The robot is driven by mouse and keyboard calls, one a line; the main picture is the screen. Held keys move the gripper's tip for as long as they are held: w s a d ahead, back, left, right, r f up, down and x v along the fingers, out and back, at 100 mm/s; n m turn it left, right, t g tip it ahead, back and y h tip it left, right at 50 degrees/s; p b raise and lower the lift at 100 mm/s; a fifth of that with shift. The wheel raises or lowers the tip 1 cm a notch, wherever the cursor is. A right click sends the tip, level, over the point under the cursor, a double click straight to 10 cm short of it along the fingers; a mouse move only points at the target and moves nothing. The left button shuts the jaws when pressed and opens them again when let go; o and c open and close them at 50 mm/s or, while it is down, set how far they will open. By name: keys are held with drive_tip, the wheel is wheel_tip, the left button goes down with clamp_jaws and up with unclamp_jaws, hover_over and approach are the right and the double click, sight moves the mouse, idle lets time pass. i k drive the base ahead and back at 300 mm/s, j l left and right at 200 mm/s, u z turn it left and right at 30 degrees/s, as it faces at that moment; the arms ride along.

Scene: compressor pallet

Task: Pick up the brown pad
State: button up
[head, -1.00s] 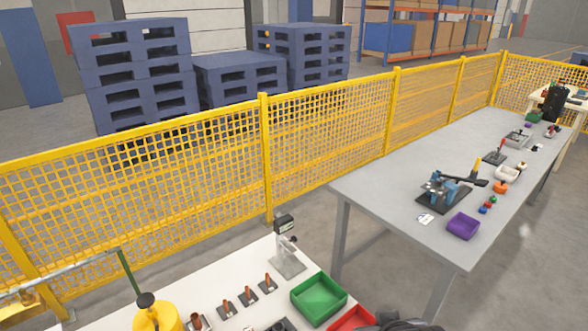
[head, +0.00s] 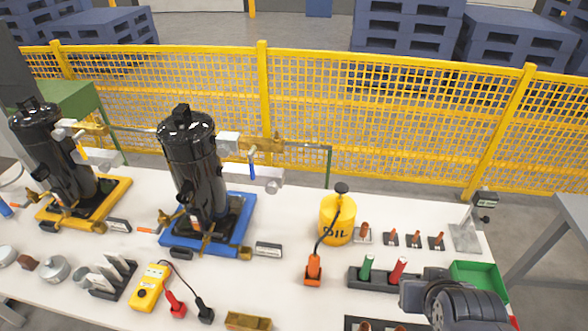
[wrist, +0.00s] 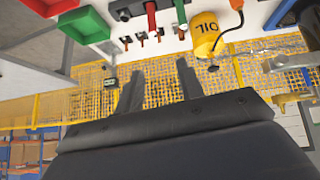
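A small brown piece (head: 28,262), which looks like the brown pad, lies on the white table (head: 110,318) at the far left of the head view, between round grey parts. It does not show in the wrist view. My gripper (wrist: 158,72) shows in the wrist view with its two dark fingers apart and nothing between them. In the head view only my dark arm end shows at the lower right, far across the table from the brown piece.
Two black compressors stand on a yellow base (head: 118,190) and a blue base (head: 170,240). A yellow multimeter (head: 148,290), a slotted holder (head: 115,280), a yellow oil can (head: 335,220) and a green bin (head: 478,272) share the table. A yellow mesh fence (head: 390,110) runs behind.

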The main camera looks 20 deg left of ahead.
sight(28, 263)
drive_tip(key=u, duration=2.9)
